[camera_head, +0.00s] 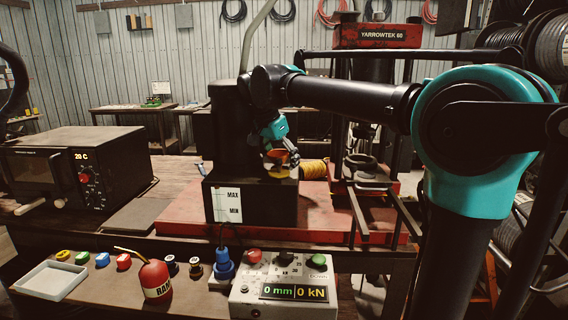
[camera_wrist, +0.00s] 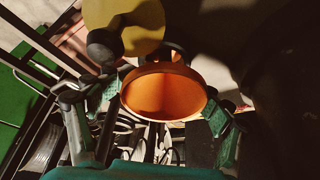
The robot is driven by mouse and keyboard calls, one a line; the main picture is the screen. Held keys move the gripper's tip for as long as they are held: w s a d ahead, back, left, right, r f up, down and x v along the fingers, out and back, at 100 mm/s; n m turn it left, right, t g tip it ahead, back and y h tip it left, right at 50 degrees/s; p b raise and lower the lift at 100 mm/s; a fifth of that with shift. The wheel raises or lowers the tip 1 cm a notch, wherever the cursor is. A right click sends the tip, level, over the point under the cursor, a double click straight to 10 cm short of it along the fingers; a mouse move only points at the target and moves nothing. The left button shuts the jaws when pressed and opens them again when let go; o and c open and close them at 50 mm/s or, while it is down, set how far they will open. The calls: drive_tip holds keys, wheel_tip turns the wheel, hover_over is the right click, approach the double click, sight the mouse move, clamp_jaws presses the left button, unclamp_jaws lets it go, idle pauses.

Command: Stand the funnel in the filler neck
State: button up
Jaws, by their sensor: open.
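The orange funnel (camera_head: 277,162) shows at the top of the black tank (camera_head: 275,198) with the MAX/MIN label. In the wrist view the funnel (camera_wrist: 163,92) faces me with its wide round mouth. My gripper (camera_head: 277,146) is at the funnel. In the wrist view its fingers (camera_wrist: 163,108) are apart, one on each side of the rim; whether they touch it I cannot tell. The funnel's spout and the filler neck are hidden, so I cannot tell whether the spout is in the neck. A yellow disc (camera_wrist: 140,22) with a dark knob in front lies just beyond the funnel.
The tank stands on a red base (camera_head: 180,228). In front are a grey control box (camera_head: 285,285), a red oil can (camera_head: 155,280) and a white tray (camera_head: 50,280). A black oven stands left.

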drive_tip(key=shift+r, duration=0.1)
drive_tip(key=v, duration=1.1)
drive_tip(key=shift+a+r, duration=0.1)
drive_tip(key=shift+r, duration=0.3)
